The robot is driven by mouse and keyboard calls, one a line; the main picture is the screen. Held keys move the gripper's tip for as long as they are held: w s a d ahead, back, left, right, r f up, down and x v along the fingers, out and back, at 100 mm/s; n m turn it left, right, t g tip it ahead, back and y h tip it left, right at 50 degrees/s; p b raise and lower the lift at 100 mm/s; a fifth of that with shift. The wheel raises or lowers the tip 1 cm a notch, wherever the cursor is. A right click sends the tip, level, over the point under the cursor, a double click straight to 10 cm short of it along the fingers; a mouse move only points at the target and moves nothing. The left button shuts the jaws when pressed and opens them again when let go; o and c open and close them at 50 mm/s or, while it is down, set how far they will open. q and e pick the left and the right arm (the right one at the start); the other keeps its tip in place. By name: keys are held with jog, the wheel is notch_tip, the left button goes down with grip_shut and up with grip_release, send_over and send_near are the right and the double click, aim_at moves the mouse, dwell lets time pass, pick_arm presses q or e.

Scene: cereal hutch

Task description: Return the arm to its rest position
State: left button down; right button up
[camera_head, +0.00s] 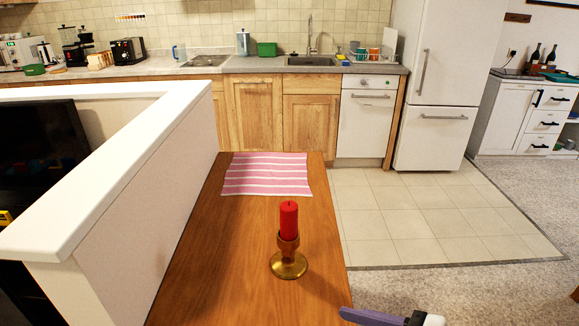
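A purple finger-like piece (372,317) with a black and white part behind it shows at the bottom edge, right of the table's near right corner. It looks like part of my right gripper (410,320). Most of it is cut off by the frame, so its opening and anything in it are hidden. It is low and right of the candle, apart from it in the picture. My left gripper and arm are not in view.
A red candle (289,220) stands upright in a brass holder (288,265) on the wooden table (220,260). A pink striped cloth (266,175) lies at the far end. A white half wall (150,180) runs along the left. Tiled floor (420,215) is clear at the right.

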jog(key=s+d+f+m+g+h, duration=0.4)
jog(key=s+d+f+m+h, duration=0.55)
jog(key=s+d+f, duration=0.4)
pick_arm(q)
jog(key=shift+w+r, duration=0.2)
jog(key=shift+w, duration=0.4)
pick_arm(e)
jog(key=w+a+f+t+y, duration=0.1)
jog(key=w+a+f+t, duration=0.1)
jog(key=f, duration=0.4)
jog(key=w+a+f+n+t, duration=0.1)
jog(key=a+f+t, duration=0.1)
jog(key=f, duration=0.3)
jog(key=shift+w+a+f+y, duration=0.35)
jog(key=shift+w+a, duration=0.05)
jog(key=shift+a, duration=0.2)
